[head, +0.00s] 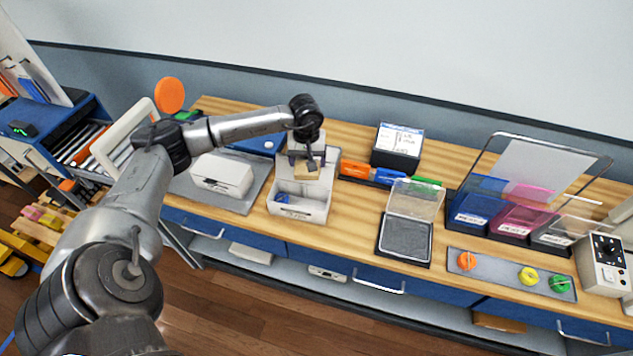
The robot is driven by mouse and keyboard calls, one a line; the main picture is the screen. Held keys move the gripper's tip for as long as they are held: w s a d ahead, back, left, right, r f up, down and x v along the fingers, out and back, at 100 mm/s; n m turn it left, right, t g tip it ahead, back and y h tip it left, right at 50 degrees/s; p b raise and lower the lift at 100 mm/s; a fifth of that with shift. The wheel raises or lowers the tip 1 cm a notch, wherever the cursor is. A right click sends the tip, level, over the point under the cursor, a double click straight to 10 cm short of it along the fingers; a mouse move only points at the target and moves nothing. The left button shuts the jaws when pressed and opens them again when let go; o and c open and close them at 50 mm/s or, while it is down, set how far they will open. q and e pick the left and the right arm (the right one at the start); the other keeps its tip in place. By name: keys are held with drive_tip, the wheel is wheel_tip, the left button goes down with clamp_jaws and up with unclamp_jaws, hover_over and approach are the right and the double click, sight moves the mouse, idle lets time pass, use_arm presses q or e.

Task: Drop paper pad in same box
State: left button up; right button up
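My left gripper (307,162) hangs over the white open-top box (301,210) near the middle of the table. Its fingers are on either side of a small tan block, which looks like the paper pad (305,171). The pad is held above the back part of the box. A small blue item (282,198) lies inside the box at the left. The gripper partly hides the pad and the back of the box. My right gripper is not in view.
A closed white case (222,174) stands on a grey tray to the left. Orange and blue markers (368,171) lie right of the box. An open clear-lidded case (405,238), coloured bins (520,218) and a knob strip (510,274) stand further right.

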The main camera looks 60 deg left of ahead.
use_arm(q)
drive_tip(key=shift+w+d+f+m, duration=0.1)
drive_tip(key=shift+w+d+m, duration=0.35)
drive_tip(key=shift+w+m, duration=0.4)
drive_tip(key=shift+f+m, duration=0.1)
drive_tip(key=shift+m, duration=0.55)
wheel_tip(320, 180, down, 6)
drive_tip(key=b, duration=0.2)
drive_tip(key=shift+s+b, duration=0.1)
drive_tip(key=shift+b, duration=0.2)
drive_tip(key=o, duration=0.8)
wheel_tip(320, 180, up, 14)
drive_tip(key=shift+b, duration=0.45)
